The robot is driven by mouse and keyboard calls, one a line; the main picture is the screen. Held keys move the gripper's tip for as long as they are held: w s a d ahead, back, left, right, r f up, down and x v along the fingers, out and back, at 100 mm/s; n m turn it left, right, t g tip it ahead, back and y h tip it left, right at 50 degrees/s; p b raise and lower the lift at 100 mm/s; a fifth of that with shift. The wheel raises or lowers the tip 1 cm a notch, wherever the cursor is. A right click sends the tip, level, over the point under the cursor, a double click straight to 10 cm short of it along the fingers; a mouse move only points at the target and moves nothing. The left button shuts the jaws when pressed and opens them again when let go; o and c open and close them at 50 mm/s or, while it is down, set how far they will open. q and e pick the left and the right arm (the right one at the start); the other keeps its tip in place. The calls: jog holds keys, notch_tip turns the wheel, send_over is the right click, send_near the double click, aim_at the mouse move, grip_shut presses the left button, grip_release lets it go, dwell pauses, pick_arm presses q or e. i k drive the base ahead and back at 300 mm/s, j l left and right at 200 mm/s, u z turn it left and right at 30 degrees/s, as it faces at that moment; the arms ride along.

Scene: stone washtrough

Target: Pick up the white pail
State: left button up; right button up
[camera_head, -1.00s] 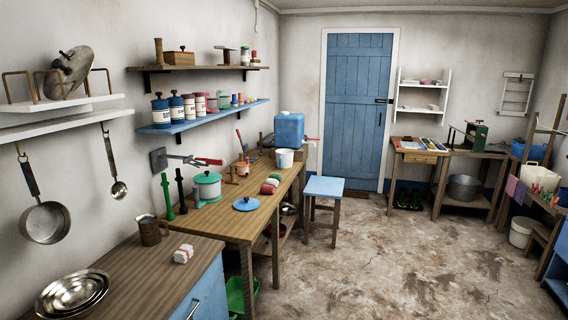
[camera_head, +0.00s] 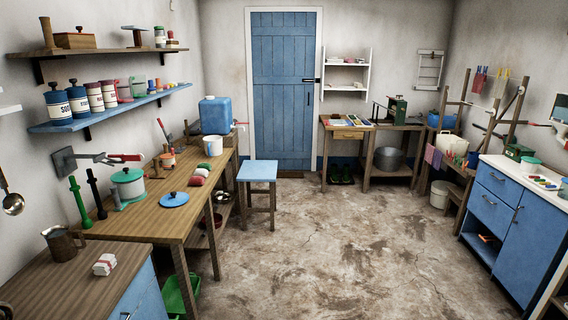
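A small white pail (camera_head: 213,146) stands upright on the long wooden table (camera_head: 160,222), near its far end, just in front of the blue water container (camera_head: 215,115). A larger white bucket (camera_head: 440,194) stands on the floor at the right, by the wooden rack. A white tub (camera_head: 452,145) sits higher on that rack. I cannot tell from the picture alone which of these the task means. Neither of my grippers shows in the view.
A blue-topped stool (camera_head: 257,172) stands beside the long table. A green lidded pot (camera_head: 128,184) and a blue lid (camera_head: 174,199) are on the table. A blue cabinet (camera_head: 508,220) is at the right. The middle floor (camera_head: 330,240) is clear.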

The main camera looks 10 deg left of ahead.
aim_at(213, 144)
jog(key=i, duration=1.1)
jog(key=i+u, duration=0.1)
jog(key=i, duration=1)
jog(key=i+u, duration=0.1)
jog(key=i, duration=0.7)
jog(key=i+l+u, duration=0.1)
jog(key=i, duration=0.65)
jog(key=i+l+u, duration=0.15)
jog(key=i, duration=0.65)
jog(key=i+j+u, duration=0.1)
jog(key=i+u, duration=0.25)
jog(key=i, duration=0.15)
jog(key=i+u, duration=0.4)
jog(key=i+l+u, duration=0.35)
jog(key=i, duration=0.2)
jog(key=j, duration=0.1)
